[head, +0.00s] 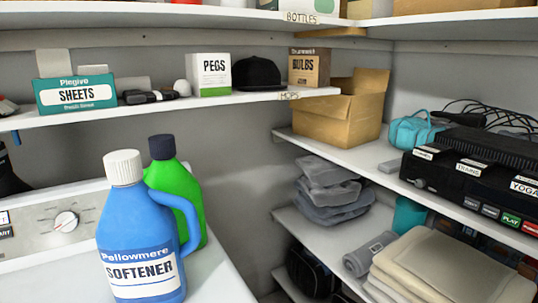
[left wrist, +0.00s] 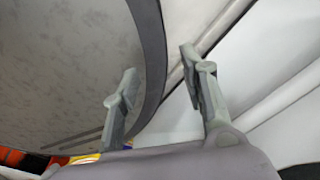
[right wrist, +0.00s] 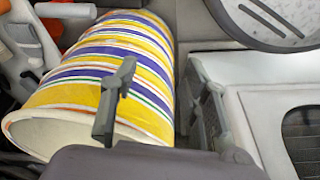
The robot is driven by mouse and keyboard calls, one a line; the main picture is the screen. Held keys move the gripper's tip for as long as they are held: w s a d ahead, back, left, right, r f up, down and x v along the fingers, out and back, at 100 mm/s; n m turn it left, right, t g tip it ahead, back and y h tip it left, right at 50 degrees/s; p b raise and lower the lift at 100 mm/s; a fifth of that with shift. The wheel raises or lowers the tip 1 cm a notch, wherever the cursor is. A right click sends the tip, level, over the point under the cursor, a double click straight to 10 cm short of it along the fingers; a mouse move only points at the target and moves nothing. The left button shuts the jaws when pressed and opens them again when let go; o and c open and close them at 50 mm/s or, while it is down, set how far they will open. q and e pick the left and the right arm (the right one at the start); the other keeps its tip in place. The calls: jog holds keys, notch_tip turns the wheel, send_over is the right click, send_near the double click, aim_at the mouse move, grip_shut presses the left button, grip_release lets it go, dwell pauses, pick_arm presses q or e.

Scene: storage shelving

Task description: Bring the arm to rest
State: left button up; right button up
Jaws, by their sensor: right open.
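Neither gripper nor arm shows in the head view. In the left wrist view, my left gripper (left wrist: 159,66) has its two fingers apart with nothing held between them. Behind the fingers are a large grey rounded surface with a dark rim and pale panels. In the right wrist view, my right gripper (right wrist: 161,70) is open. A yellow, purple and white striped cylinder (right wrist: 120,60) lies behind its fingers and partly shows between them; I cannot tell whether it touches.
In the head view, a blue softener jug (head: 140,235) and a green bottle (head: 183,185) stand on a white appliance (head: 215,280). A shelf above holds boxes and a black cap (head: 259,75). Right shelves hold a cardboard box (head: 335,115), folded cloths (head: 440,270) and black devices.

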pick_arm(q)
notch_tip(320, 180, up, 2)
jog(key=shift+r+p, duration=0.1)
jog(key=shift+p, duration=0.8)
pick_arm(e)
jog(key=s+d+f+g, duration=0.1)
jog(key=s+d+f, duration=0.2)
jog(key=s+f, duration=1.2)
jog(key=shift+s+f, duration=0.15)
jog(key=shift+s, duration=1.1)
pick_arm(q)
jog(key=shift+c, duration=0.6)
pick_arm(e)
jog(key=shift+c, duration=0.6)
